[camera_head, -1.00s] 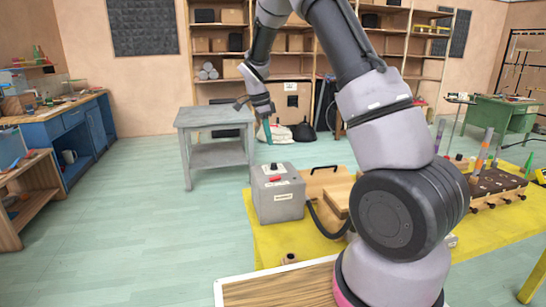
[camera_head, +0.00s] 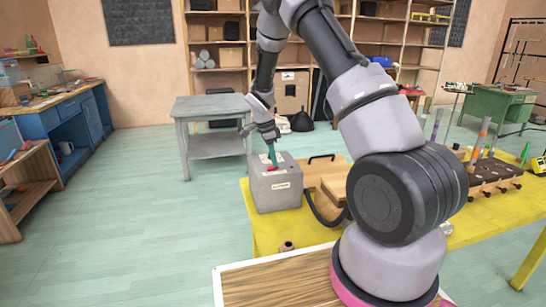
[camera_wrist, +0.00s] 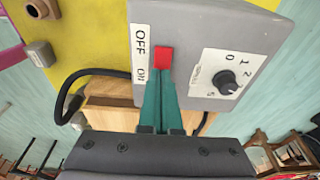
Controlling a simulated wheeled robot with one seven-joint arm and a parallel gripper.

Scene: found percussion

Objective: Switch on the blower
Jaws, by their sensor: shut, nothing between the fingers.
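I cannot tell which way the switch is set. A black dial knob (camera_wrist: 226,82) with numbers sits to the right of the switch. My gripper (camera_head: 272,154) is over the box top, its green fingers shut and empty. In the wrist view the fingertips (camera_wrist: 162,82) meet the switch's ON-side edge; I cannot tell whether they touch it.
A black hose (camera_head: 316,208) runs from the box to wooden parts (camera_head: 334,190) on the yellow table (camera_head: 268,238). A small brown spool (camera_head: 287,246) lies in front of the box. A grey side table (camera_head: 212,110) stands behind to the left. The floor at left is clear.

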